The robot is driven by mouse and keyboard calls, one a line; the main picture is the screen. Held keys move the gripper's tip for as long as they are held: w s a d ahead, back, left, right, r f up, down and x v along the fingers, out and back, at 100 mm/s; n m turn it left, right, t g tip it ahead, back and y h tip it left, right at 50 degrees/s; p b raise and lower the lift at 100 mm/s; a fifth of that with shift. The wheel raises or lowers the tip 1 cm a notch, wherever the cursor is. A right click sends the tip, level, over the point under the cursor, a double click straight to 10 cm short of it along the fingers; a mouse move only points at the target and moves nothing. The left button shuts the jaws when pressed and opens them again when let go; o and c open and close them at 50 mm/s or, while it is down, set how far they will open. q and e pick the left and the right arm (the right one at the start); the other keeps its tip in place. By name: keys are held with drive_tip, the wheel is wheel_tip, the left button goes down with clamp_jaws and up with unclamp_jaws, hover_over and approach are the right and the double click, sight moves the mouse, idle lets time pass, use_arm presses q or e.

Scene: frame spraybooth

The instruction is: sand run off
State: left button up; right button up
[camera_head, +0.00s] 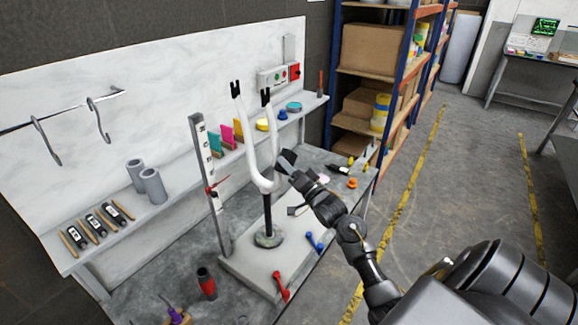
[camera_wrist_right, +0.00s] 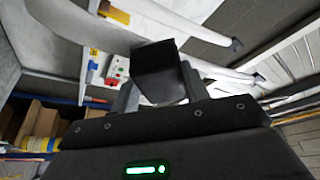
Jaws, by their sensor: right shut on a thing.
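A white fork (camera_head: 250,165) stands with its two legs up on a black post, on a round base on the bench. It also shows in the wrist view as pale tubes (camera_wrist_right: 215,72). My right gripper (camera_head: 292,172) is beside the fork's right leg, shut on a small dark block (camera_head: 287,158). The block fills the middle of the wrist view (camera_wrist_right: 160,70), close to the white tubes. I cannot tell whether it touches the fork. No paint run is discernible at this size. My left gripper is not in view.
An upright grey post (camera_head: 209,180) with a red pointer stands left of the fork. A shelf behind (camera_head: 175,190) carries coloured pads, grey cylinders and small tools. Red (camera_head: 281,287) and blue (camera_head: 314,242) handled clamps lie low on the bench. Racks with boxes (camera_head: 375,50) stand at the back.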

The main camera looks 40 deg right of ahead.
drive_tip(key=shift+w+r, duration=0.1)
drive_tip(key=shift+r, duration=0.05)
drive_tip(key=shift+f+b, duration=1)
drive_tip(key=shift+f, duration=1.15)
drive_tip(key=shift+r, duration=0.1)
drive_tip(key=s+d+p, duration=0.1)
drive_tip(key=s+p, duration=0.2)
drive_tip(key=s, duration=0.3)
drive_tip(key=shift+d, duration=0.35)
